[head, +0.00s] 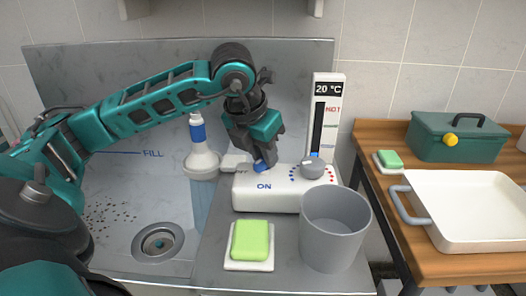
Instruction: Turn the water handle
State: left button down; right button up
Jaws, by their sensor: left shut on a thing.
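The white tap unit (282,200) with "ON" on its front stands on the metal ledge right of the sink. A grey knob (313,168) with blue and red dots is at the unit's right end. The thermometer panel (327,115) behind reads 20 °C, with a "HOT" mark. My right gripper is not in view.
A grey bucket (334,236) stands close in front of the tap unit. A green sponge (250,240) lies on a white dish left of it. A white bottle (201,158) with a blue band is behind the arm. A wooden table (387,222) bears a white tray (484,231) and green box (452,143).

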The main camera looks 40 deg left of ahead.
pick_arm(q)
jog(key=shift+n, duration=0.4)
jog(key=c, duration=1)
grip_release()
jog(key=shift+o, duration=0.2)
jog(key=p+v, duration=0.2)
jog(key=v, duration=1.1)
jog(key=shift+d, duration=0.25)
jog(key=shift+w, duration=0.1)
